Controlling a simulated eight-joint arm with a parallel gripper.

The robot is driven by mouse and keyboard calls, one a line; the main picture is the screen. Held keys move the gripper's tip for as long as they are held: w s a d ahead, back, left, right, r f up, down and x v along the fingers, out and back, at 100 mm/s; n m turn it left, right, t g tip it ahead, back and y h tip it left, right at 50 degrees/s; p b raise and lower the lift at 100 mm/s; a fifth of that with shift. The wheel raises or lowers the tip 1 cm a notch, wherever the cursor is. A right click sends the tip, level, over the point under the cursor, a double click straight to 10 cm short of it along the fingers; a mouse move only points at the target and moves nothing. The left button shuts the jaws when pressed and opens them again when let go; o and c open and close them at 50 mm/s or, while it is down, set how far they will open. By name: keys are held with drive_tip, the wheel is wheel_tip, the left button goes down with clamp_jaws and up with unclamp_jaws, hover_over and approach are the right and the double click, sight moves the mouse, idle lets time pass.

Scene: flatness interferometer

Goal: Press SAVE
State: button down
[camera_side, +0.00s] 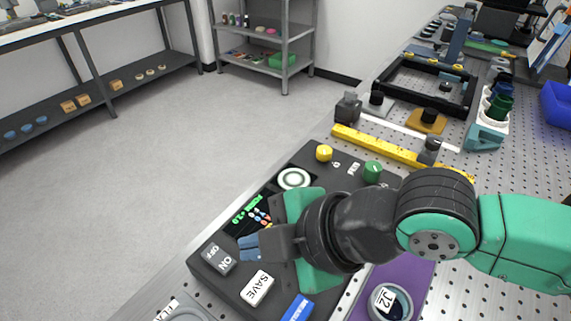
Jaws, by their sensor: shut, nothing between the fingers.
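The SAVE button (258,288) is a white key with dark lettering, near the front edge of the dark control panel (214,282). My gripper (246,248) is shut and empty. In the picture it lies just above the SAVE button and right of the grey OFF/ON switch (218,259). Its blue-grey fingertips point left over the panel. I cannot tell how high they are above it. My gripper partly covers the small display (250,213) with green text. The SAVE button is in plain view.
The panel also has a blue key (296,309), a white round button (294,179), a yellow knob (324,153) and a green knob (372,172). A yellow bar (385,147) lies behind.

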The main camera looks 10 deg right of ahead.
sight(265, 288)
drive_tip(key=shift+f, duration=3)
drive_tip(key=shift+f, duration=0.1)
drive_tip(key=shift+f, duration=0.35)
drive_tip(key=shift+f, duration=0.45)
drive_tip(key=shift+r, duration=0.1)
idle(0.3)
drive_tip(key=shift+r, duration=0.8)
drive_tip(key=shift+r, duration=2.5)
